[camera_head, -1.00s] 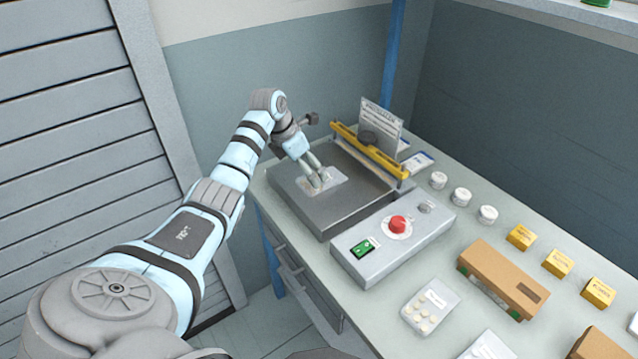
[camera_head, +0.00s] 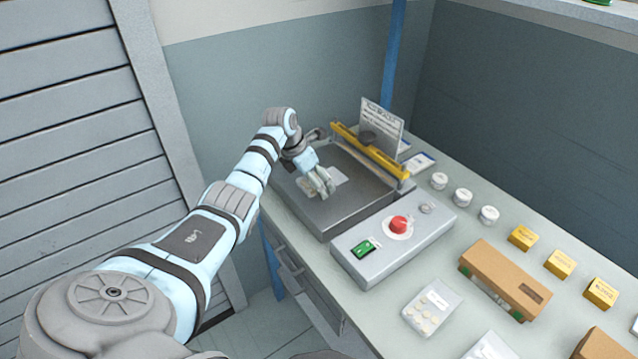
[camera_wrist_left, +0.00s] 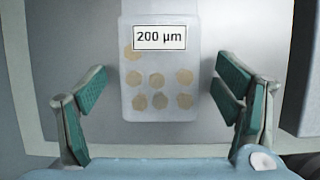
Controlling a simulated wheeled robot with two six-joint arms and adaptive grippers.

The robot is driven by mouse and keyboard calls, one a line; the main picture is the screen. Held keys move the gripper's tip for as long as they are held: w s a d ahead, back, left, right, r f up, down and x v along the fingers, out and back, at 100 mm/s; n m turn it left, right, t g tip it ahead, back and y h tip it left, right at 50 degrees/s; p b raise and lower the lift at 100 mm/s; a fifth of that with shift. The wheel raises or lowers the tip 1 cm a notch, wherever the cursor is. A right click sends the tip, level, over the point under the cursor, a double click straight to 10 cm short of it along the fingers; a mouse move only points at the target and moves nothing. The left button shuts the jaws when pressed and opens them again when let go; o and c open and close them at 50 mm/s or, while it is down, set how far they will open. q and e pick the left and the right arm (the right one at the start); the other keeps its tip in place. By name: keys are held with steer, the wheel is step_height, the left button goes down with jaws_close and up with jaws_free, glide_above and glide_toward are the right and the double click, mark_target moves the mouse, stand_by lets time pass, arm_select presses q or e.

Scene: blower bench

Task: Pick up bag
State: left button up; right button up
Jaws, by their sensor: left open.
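A clear flat bag (camera_wrist_left: 160,95) holds several tan round discs and has a white "200 µm" label at its top. In the head view the bag (camera_head: 340,177) lies on the flat grey bed of the yellow-armed sealer (camera_head: 320,219), partly hidden by my gripper. My left gripper (camera_head: 326,190) is over the bag. In the left wrist view the gripper (camera_wrist_left: 161,72) is open, with one green-padded finger on each side of the bag and gaps between. My right gripper is not seen.
A grey control box (camera_head: 392,245) with a red button stands beside the sealer. Another bag of discs (camera_head: 431,306) lies at the front. A cardboard box (camera_head: 503,278), small yellow boxes (camera_head: 559,263) and white round containers (camera_head: 463,197) stand to the right.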

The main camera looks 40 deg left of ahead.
arm_select(q)
steer(key=shift+s+r, duration=0.1)
steer(key=shift+s, duration=0.05)
steer(key=c, duration=1.4)
